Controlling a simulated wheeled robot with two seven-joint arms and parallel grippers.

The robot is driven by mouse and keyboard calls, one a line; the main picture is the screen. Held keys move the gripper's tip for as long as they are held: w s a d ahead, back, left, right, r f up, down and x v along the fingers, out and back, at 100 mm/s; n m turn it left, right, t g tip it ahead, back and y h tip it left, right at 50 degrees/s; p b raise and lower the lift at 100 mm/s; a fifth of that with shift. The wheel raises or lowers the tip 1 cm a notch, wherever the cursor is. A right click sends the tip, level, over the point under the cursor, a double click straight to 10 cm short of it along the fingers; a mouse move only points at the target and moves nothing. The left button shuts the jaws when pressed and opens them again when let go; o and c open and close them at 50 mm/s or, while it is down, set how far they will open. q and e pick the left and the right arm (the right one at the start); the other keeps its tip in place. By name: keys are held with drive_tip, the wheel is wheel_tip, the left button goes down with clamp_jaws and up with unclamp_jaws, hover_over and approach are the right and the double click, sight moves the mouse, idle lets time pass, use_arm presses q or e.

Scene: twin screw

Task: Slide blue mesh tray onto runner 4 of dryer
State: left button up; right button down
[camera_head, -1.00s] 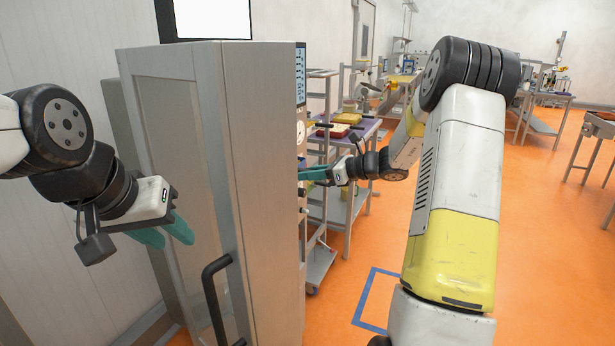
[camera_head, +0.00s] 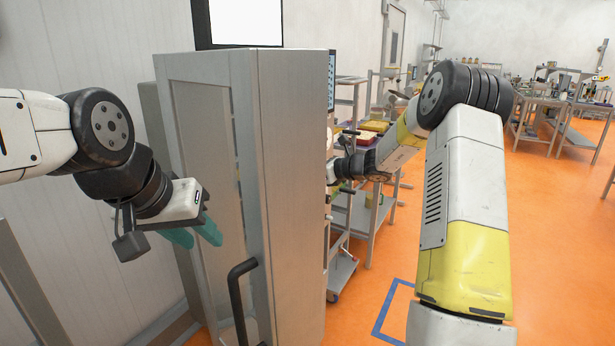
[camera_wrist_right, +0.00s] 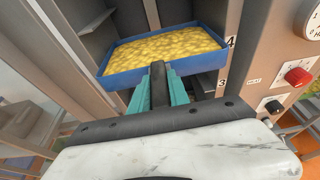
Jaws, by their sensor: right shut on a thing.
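The blue tray (camera_wrist_right: 122,80), filled with yellow pieces, is in the open dryer in the right wrist view. Its right side is close to the post with label 4 (camera_wrist_right: 230,42); label 3 (camera_wrist_right: 222,83) is lower. My right gripper (camera_wrist_right: 159,75) is shut on the tray's front wall. Whether the tray's edges rest on runners is not clear. In the head view, the dryer (camera_head: 290,200) hides the tray and my right fingers. My left gripper (camera_head: 194,234) is open and empty, in front of the dryer's panelled side.
A black handle (camera_head: 236,295) sticks out low on the dryer. A red knob (camera_wrist_right: 298,76) and a dial are on the panel right of the opening. A rack with trays (camera_head: 375,127) stands behind. Orange floor is free at right.

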drive_tip(key=shift+w+a+r, duration=0.1)
drive_tip(key=shift+w+a, duration=0.7)
drive_tip(key=shift+a, duration=0.4)
drive_tip(key=shift+w+a, duration=0.8)
drive_tip(key=shift+a, duration=0.4)
drive_tip(key=shift+w+a+r, duration=0.1)
drive_tip(key=shift+w+a, duration=0.7)
drive_tip(key=shift+a, duration=0.4)
drive_tip(key=shift+f, duration=0.5)
drive_tip(key=c, duration=1.2)
unclamp_jaws()
drive_tip(key=shift+o, duration=0.2)
drive_tip(key=shift+f, duration=0.15)
drive_tip(key=v, duration=0.8)
drive_tip(key=shift+a, duration=0.1)
drive_tip(key=shift+r, duration=0.2)
